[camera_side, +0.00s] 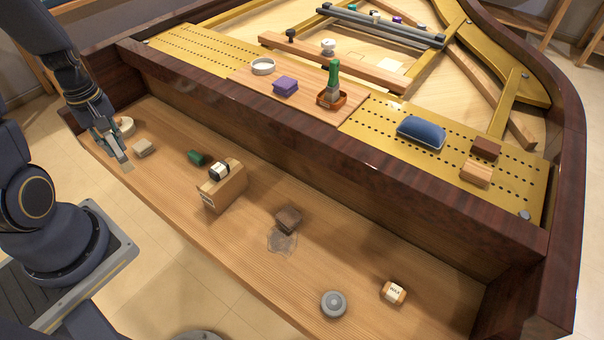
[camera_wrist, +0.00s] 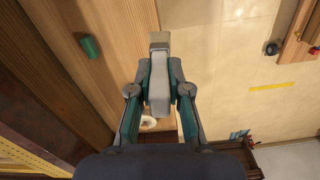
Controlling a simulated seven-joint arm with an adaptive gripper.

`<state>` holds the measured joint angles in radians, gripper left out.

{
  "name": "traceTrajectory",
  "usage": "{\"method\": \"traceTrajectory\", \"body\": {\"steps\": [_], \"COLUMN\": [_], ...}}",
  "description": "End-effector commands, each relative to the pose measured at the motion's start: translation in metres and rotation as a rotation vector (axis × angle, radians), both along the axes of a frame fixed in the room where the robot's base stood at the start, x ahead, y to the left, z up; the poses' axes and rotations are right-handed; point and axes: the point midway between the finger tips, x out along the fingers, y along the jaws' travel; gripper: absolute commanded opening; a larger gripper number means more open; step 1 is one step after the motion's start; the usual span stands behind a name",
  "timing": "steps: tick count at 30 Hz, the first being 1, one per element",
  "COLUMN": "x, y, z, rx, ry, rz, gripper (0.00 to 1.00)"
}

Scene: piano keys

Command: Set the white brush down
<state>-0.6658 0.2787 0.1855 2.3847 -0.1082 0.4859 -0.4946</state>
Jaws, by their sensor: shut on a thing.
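My gripper (camera_side: 112,147) is at the left end of the wooden key bed (camera_side: 240,255), low over its front edge. In the wrist view my gripper (camera_wrist: 159,78) has both fingers closed along the sides of the white brush (camera_wrist: 159,95). The brush's tan bristle end (camera_wrist: 160,40) points away from the palm. In the side view only part of the brush (camera_side: 123,158) shows below the fingers. Whether its tip touches the wood is not clear.
A beige block (camera_side: 143,148) and a pale ring-shaped roll (camera_side: 126,126) lie close to my gripper. A green cylinder (camera_side: 196,157), a wooden box (camera_side: 224,190) and a brown block (camera_side: 288,218) lie further right. Bare wood shows between them. A dark wall (camera_side: 250,125) runs behind.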

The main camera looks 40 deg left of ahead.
Motion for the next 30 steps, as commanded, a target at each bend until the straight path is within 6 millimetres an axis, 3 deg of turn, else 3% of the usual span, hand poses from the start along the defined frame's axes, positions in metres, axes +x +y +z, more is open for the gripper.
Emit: {"method": "traceTrajectory", "body": {"steps": [8, 12, 16, 20, 24, 30], "x": [0.060, 0.093, 0.111, 0.116, 0.104, 0.080], "y": [-0.060, -0.117, -0.182, -0.250, -0.317, -0.376], "z": [0.000, 0.000, 0.000, 0.000, 0.000, 0.000], "rx": [0.002, 0.001, 0.001, 0.000, 0.000, -0.001], "ry": [-0.001, 0.000, 0.000, -0.001, -0.002, -0.001], "rz": [-0.285, -0.501, -0.715, -0.931, -1.139, -1.332], "gripper": [0.00, 0.00, 0.00, 0.00, 0.00, 0.00]}}
